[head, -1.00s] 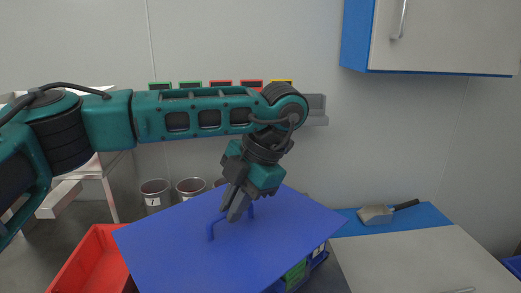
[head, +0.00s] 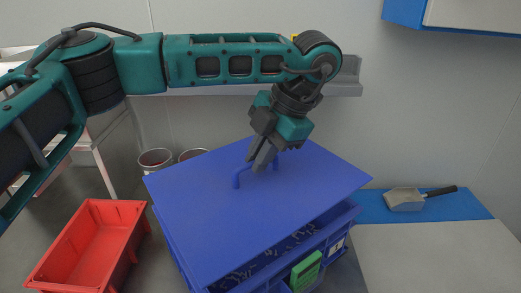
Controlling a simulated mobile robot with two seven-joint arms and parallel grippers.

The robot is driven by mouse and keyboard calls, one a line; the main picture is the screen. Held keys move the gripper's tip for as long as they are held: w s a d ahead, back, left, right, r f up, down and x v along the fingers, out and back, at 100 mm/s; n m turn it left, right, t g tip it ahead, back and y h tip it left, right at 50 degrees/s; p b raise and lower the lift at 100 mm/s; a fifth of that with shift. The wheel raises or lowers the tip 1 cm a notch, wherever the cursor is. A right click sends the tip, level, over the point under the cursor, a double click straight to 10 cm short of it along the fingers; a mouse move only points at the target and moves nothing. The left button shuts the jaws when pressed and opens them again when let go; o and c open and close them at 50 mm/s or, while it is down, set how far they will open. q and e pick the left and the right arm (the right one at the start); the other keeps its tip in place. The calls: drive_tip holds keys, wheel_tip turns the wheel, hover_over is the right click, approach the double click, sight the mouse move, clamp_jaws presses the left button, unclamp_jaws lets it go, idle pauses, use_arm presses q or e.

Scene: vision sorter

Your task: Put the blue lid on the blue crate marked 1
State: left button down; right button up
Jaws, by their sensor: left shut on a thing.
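The blue lid (head: 230,210) is a flat blue sheet with a raised blue handle (head: 237,179). My left gripper (head: 262,164) is shut on the lid's handle from above. The blue crate (head: 329,238) is under the lid, and a white label shows on its front. A dark gap with grey contents shows between the lid's front edge and the crate, so the lid is above the crate's rim there. The lid hides most of the crate. My right gripper is not in view.
An open, empty red crate (head: 92,238) stands on the left. Grey cans (head: 155,161) stand behind the lid. A scoop with a black handle (head: 407,199) lies on the blue strip at the right. A grey shelf (head: 345,82) is on the back wall. A green item (head: 306,270) is at the crate's front.

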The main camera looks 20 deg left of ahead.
sight(264, 179)
use_arm(q)
wheel_tip(264, 179, down, 2)
drive_tip(key=shift+f+b, duration=0.1)
drive_tip(key=shift+b, duration=0.3)
drive_tip(key=shift+f+b, duration=1.45)
drive_tip(key=shift+f, duration=0.7)
drive_tip(key=shift+f, duration=0.25)
drive_tip(key=c, duration=1.1)
unclamp_jaws()
